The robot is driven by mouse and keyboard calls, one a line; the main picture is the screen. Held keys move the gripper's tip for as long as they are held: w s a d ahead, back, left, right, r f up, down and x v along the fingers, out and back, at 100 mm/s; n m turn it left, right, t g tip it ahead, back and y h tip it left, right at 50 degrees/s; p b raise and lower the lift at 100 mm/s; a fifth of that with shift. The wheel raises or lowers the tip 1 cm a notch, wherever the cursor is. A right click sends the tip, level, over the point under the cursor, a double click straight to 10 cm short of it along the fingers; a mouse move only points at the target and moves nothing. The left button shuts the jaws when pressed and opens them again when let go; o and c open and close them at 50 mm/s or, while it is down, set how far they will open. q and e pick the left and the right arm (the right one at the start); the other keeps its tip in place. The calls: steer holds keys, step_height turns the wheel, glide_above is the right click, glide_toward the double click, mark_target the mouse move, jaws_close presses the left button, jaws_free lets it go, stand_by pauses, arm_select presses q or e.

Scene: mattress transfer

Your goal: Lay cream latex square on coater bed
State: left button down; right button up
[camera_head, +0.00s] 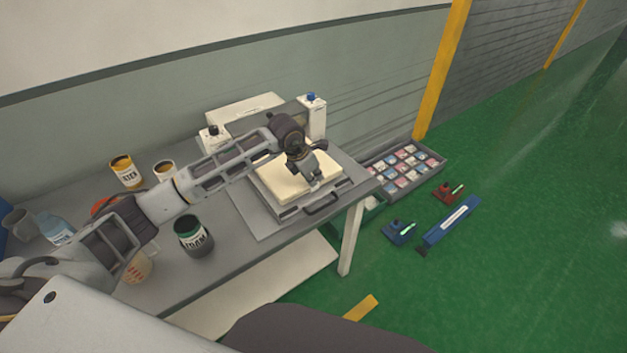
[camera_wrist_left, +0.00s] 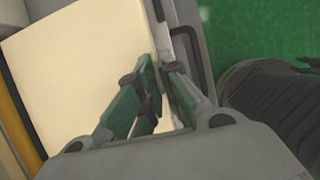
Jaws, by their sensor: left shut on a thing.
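The cream latex square (camera_head: 283,180) is a thick pale block on the coater bed (camera_head: 290,212), a grey tray with a dark handle on the table. It also fills the upper left of the left wrist view (camera_wrist_left: 80,65). My left gripper (camera_head: 316,182) is over the square's front right edge, and in the wrist view its fingers (camera_wrist_left: 160,110) are shut on that edge. The square looks flat over the bed; whether it rests fully on it is hard to tell. The arm hides part of the square. My right gripper is not in view.
The coater's white posts (camera_head: 314,118) stand behind the bed. A dark foam jar (camera_head: 194,236), a yellow-topped can (camera_head: 126,172) and a bottle (camera_head: 58,230) stand on the grey table (camera_head: 225,262). A sample tray (camera_head: 428,178) and blue tools (camera_head: 450,222) are at the right.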

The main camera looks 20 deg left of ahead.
arm_select(q)
steer(key=shift+f, duration=0.9)
steer(key=c, duration=2.1)
jaws_free()
steer(key=shift+f, duration=0.15)
steer(key=o, duration=0.5)
